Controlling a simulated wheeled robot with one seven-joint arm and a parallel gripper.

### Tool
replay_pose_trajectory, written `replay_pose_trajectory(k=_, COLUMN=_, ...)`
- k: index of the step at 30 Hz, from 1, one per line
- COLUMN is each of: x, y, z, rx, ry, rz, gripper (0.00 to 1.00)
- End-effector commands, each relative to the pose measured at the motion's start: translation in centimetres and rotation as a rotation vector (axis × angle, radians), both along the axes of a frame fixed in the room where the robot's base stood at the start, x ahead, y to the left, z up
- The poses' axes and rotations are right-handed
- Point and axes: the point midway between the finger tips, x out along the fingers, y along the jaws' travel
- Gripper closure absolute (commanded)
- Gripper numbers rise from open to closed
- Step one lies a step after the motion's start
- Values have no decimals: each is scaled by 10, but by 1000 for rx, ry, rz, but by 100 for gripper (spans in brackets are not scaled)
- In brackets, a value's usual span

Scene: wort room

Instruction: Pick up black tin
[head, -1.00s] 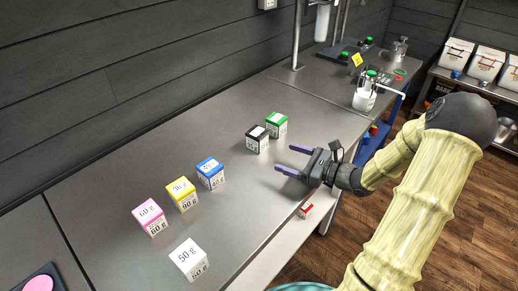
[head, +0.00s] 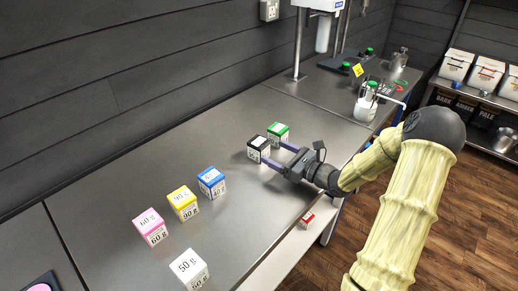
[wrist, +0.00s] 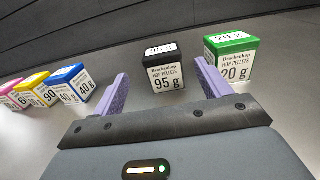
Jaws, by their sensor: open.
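The black tin (head: 258,148) stands upright on the steel counter (head: 120,155), just left of the green tin. In the wrist view the black tin (wrist: 165,68) faces me with a white label reading 95 g. My gripper (head: 273,156) is open, with its purple fingers pointing at the black tin. In the wrist view the tin stands ahead, between the lines of my two fingertips (wrist: 166,85). The green tin (head: 278,133) stands close beside it; in the wrist view my right finger is near the green tin's (wrist: 231,60) lower left.
Blue (head: 211,182), yellow (head: 183,203), pink (head: 150,227) and white (head: 189,268) tins stand along the counter to the left. A small red box (head: 307,219) sits on a lower shelf. A white-filled jar (head: 365,107) stands farther back.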

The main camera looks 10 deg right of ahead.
Motion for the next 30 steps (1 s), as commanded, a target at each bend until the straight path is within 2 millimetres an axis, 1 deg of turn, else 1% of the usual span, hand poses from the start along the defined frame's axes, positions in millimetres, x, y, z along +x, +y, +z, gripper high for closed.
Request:
replay_pose_trajectory(k=3, x=16, y=15, z=1, rx=1, ry=1, rz=3, gripper=24)
replay_pose_trajectory(k=6, x=28, y=24, z=1, rx=1, ry=-1, rz=2, gripper=24)
replay_pose_trajectory(k=10, x=34, y=29, z=0, rx=0, ry=1, rz=1, gripper=24)
replay_pose_trajectory(k=20, x=36, y=30, z=0, rx=0, ry=0, rz=1, gripper=24)
replay_pose_trajectory(k=23, x=43, y=35, z=1, rx=1, ry=0, rz=1, gripper=24)
replay_pose_trajectory(k=30, x=70, y=56, z=1, rx=1, ry=1, rz=2, gripper=24)
